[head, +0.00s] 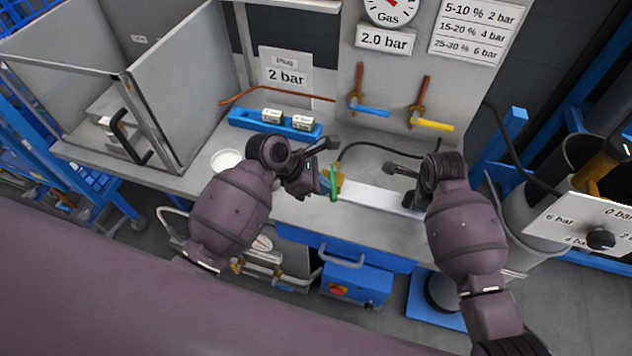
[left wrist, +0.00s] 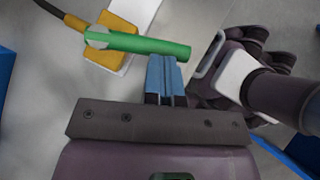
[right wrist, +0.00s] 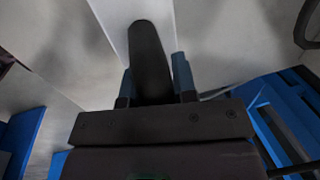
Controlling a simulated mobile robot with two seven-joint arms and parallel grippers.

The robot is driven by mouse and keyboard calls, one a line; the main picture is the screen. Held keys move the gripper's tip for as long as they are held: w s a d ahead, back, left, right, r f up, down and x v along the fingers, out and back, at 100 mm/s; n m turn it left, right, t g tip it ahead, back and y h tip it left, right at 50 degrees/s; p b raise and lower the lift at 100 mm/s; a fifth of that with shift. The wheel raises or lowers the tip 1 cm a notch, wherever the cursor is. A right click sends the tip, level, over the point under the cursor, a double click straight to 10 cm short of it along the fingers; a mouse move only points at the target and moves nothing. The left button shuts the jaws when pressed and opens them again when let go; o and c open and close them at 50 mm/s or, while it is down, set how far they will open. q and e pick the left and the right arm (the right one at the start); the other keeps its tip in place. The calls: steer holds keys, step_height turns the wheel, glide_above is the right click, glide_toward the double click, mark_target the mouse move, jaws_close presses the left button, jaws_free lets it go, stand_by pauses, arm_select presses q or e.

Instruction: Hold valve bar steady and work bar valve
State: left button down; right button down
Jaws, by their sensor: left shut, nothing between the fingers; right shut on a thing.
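The valve bar (head: 375,198) is a white strip low over the bench, with a yellow valve body (left wrist: 105,38) and a green lever (head: 333,183). In the left wrist view the green lever (left wrist: 140,43) lies across the bar, with its free end just beyond my left fingertips (left wrist: 165,65). My left gripper (head: 322,184) is shut and empty beside the lever; I cannot tell whether it touches. My right gripper (head: 408,199) is shut on the bar's black handle (right wrist: 150,60), which stands between its fingers in the right wrist view.
A blue tray (head: 275,124) with small labelled parts and a white round dish (head: 227,160) are on the bench. Blue (head: 370,112) and yellow (head: 432,125) wall valve levers stand behind. A blue drawer (head: 345,250) is in front. A dark hose runs behind the bar.

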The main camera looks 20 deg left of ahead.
arm_select(q)
steer(key=shift+d+n+t+y, duration=0.3)
steer(key=shift+d+n+t, duration=0.4)
steer(key=shift+d+n, duration=0.25)
steer(key=shift+w+d, duration=0.2)
steer(key=shift+d, duration=0.45)
steer(key=shift+w+d, duration=0.2)
steer(key=shift+d, duration=0.4)
steer(key=shift+w+d, duration=0.1)
steer(key=s+a+r, duration=0.3)
steer(key=s+r, duration=0.2)
steer(key=r, duration=0.2)
steer(key=shift+s+r, duration=0.3)
steer(key=shift+r, duration=0.05)
